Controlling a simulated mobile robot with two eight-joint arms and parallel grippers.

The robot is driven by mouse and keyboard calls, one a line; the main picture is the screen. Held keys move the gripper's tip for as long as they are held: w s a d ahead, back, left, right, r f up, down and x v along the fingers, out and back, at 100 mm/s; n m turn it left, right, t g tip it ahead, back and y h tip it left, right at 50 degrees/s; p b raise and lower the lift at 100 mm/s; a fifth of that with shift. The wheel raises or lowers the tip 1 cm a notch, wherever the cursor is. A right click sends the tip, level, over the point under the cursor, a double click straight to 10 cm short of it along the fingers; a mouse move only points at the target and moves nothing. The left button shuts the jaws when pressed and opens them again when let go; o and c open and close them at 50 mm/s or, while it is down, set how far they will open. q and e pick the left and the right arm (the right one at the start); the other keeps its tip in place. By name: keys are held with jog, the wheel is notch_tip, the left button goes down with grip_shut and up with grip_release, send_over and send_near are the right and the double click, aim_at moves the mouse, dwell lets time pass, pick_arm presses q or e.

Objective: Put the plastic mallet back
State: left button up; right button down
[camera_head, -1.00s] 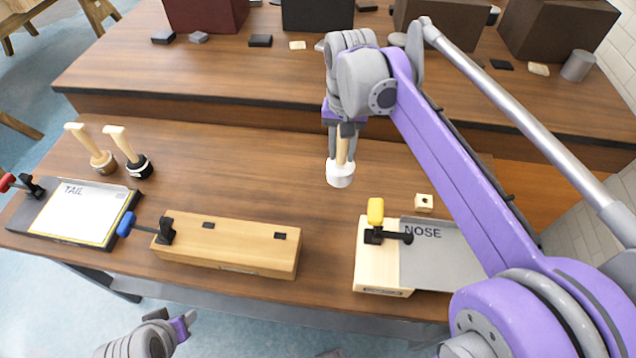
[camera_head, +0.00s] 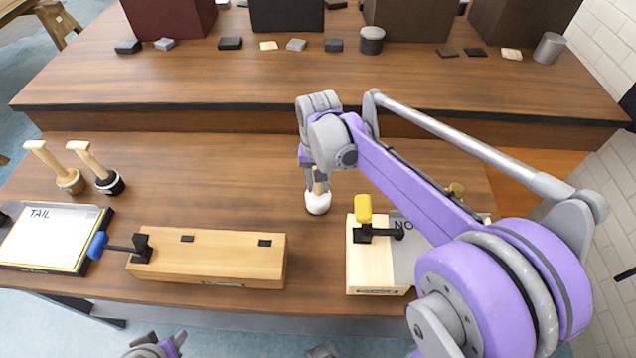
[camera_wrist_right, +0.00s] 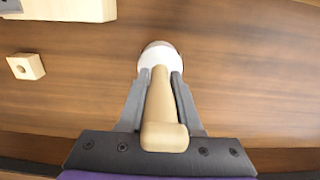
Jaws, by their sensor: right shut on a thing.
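The plastic mallet with a white head (camera_head: 318,206) and pale wooden handle is in my right gripper (camera_head: 317,186). It hangs head down, and I cannot tell whether the head touches the table. In the right wrist view the gripper (camera_wrist_right: 160,82) is shut around the handle (camera_wrist_right: 162,108), with the white head beyond the fingertips. Two other mallets stand head down at the left of the table, handles up: a tan one (camera_head: 70,181) and a black one (camera_head: 110,183).
A long wooden block (camera_head: 210,262) with a blue-handled clamp (camera_head: 98,245) lies front centre. The TAIL board (camera_head: 50,235) is left. The NOSE block (camera_head: 375,268) with a yellow-handled clamp (camera_head: 364,209) is right. Bare tabletop lies between the standing mallets and my right gripper.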

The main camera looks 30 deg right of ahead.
jog(key=c, duration=1)
grip_release()
jog(key=shift+f, duration=0.2)
jog(key=shift+c, duration=0.2)
jog(key=o, duration=0.4)
jog(key=shift+o, duration=0.2)
jog(key=shift+r, duration=0.1)
jog(key=shift+r, duration=0.5)
notch_tip(320, 180, up, 11)
jog(key=shift+r+p, duration=0.15)
jog(key=shift+p, duration=0.5)
